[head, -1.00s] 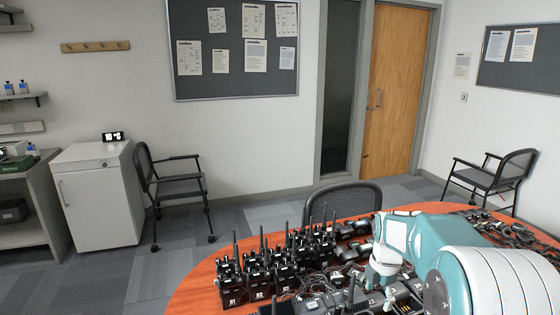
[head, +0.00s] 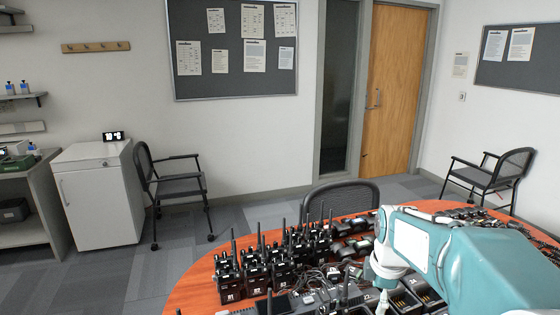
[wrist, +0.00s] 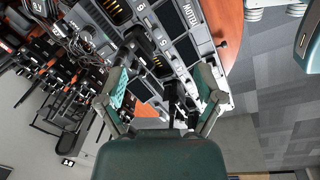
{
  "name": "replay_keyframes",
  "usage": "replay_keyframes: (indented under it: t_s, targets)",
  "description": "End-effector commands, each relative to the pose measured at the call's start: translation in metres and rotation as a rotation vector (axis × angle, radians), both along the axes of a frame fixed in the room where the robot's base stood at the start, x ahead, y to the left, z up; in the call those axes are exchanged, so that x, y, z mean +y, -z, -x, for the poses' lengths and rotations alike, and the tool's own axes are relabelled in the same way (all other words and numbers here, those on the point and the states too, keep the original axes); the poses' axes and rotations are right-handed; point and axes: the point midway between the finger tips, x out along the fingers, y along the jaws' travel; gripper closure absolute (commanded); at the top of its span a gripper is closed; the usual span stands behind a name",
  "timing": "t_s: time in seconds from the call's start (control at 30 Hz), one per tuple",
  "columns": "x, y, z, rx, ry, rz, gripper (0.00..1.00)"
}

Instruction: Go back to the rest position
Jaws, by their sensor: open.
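My gripper (wrist: 162,88) is open in the wrist view, its two fingers spread apart with teal pads facing inward. It is over the charger trays (wrist: 183,50) on the table, and no object is clearly held. A dark upright part shows between the fingers; I cannot tell whether it touches them. In the head view my teal and white arm reaches over the right side of the round table (head: 195,290), and its fingers are hidden or out of frame at the bottom.
Several black radios (head: 255,275) with antennas stand on the left of the table. Charger trays (head: 405,302) lie below my arm. A chair (head: 342,195) stands behind the table. A white cabinet (head: 100,205) and another chair (head: 175,185) are at the left. Open carpet lies between.

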Motion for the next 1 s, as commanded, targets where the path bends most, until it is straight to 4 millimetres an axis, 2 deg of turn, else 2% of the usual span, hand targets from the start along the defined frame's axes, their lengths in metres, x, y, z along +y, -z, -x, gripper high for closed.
replay_keyframes:
  t_s: [0.1, 0.33, 0.5, 0.7, 0.83, 1.0]
  targets:
    - [0.012, -0.022, 0.031, -0.062, 0.184, -0.025, 0.15]
    - [0.031, -0.046, 0.091, -0.168, 0.572, -0.117, 0.15]
    - [0.041, -0.052, 0.136, -0.236, 0.851, -0.215, 0.15]
    - [0.051, -0.048, 0.181, -0.294, 1.155, -0.351, 0.15]
    - [0.053, -0.043, 0.198, -0.311, 1.280, -0.415, 0.15]
    - [0.054, -0.041, 0.204, -0.313, 1.331, -0.440, 0.15]
